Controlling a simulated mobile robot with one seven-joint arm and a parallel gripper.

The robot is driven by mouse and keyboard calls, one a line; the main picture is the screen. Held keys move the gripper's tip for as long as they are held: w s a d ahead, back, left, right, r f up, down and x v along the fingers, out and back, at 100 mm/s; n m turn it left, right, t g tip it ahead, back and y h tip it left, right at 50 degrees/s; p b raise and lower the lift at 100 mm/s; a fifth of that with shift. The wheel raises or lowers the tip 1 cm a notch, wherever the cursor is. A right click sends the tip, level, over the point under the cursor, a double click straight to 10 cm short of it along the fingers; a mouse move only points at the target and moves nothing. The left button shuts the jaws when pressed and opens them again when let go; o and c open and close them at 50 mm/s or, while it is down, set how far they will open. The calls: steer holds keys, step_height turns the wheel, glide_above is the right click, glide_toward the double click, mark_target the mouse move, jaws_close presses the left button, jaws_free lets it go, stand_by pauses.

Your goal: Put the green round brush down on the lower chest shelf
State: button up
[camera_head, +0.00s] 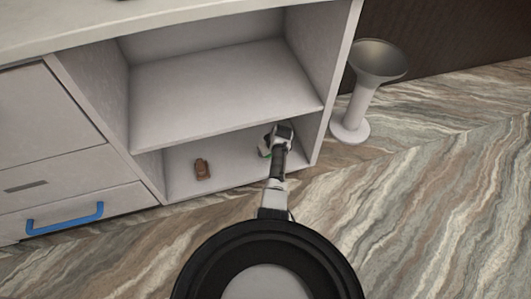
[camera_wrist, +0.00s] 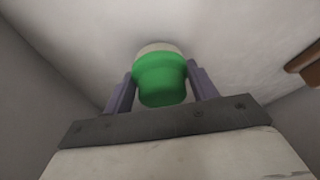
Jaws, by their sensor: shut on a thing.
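The green round brush (camera_wrist: 160,80) sits between the two fingers of my gripper (camera_wrist: 161,88) in the wrist view. It has a green body and a pale rim at its far end. My gripper is shut on it. In the head view my gripper (camera_head: 267,151) is inside the lower opening of the chest, near the right wall and low over the lower chest shelf (camera_head: 232,160). The brush is mostly hidden there behind my gripper. I cannot tell whether the brush touches the shelf.
A small brown object (camera_head: 202,169) stands on the lower shelf to the left, and its edge shows in the wrist view (camera_wrist: 307,66). The upper shelf (camera_head: 220,95) is bare overhead. A drawer with a blue handle (camera_head: 65,218) is left; a flared white stand (camera_head: 355,110) is right.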

steer(key=shift+f+b, duration=0.45)
steer(key=shift+f, duration=0.6)
steer(key=o, duration=0.9)
steer(key=shift+o, duration=0.2)
steer(key=shift+r, duration=0.1)
steer(key=p+v, duration=0.6)
steer(key=p, duration=0.1)
steer(key=shift+a+r, duration=0.1)
steer(key=shift+r, duration=0.25)
steer(key=shift+s+r+p, duration=0.25)
steer(key=shift+r+p, duration=0.25)
steer(key=shift+p, duration=0.35)
